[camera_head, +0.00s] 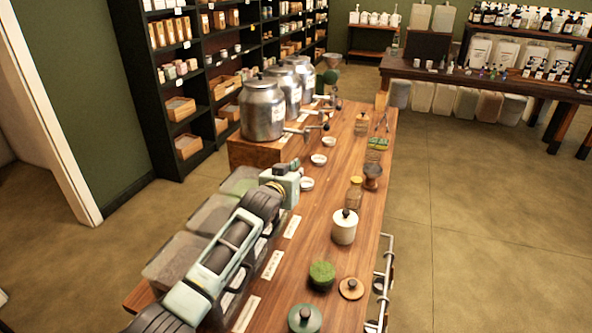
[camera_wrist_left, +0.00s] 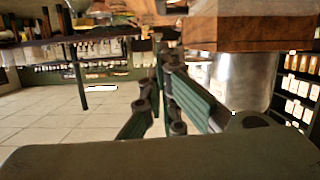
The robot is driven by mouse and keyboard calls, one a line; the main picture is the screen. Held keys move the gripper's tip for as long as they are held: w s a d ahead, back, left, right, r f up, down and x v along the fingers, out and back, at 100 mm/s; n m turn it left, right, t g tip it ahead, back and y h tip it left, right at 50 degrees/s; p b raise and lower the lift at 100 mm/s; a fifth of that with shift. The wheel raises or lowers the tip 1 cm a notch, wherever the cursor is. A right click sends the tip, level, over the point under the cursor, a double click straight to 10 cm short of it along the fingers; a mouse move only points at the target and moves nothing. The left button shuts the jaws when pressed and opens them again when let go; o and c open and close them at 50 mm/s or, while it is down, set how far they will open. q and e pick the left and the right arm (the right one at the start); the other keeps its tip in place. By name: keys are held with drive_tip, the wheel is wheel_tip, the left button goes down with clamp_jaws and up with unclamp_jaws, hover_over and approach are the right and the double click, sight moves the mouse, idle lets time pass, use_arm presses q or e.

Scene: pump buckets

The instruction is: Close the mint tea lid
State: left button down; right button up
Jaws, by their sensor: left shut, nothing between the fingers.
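Several clear tubs stand in a row along the table's left side, partly hidden behind my left arm. The far tub (camera_head: 240,181) has green contents; a nearer tub (camera_head: 172,258) looks grey-brown inside. I cannot read which one is the mint tea, nor tell whether its lid is open. My left gripper (camera_head: 291,182) is over the table, just right of the far tub. In the left wrist view my left gripper (camera_wrist_left: 170,60) is shut and empty, its fingers together. My right gripper is not in view.
Steel urns (camera_head: 262,108) with taps stand on a wooden box beyond the gripper. A white lidded jar (camera_head: 344,228), an open green-filled jar (camera_head: 322,277), a loose wooden lid (camera_head: 351,289) and small bowls (camera_head: 318,159) stand to the right. The table's middle strip is fairly clear.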

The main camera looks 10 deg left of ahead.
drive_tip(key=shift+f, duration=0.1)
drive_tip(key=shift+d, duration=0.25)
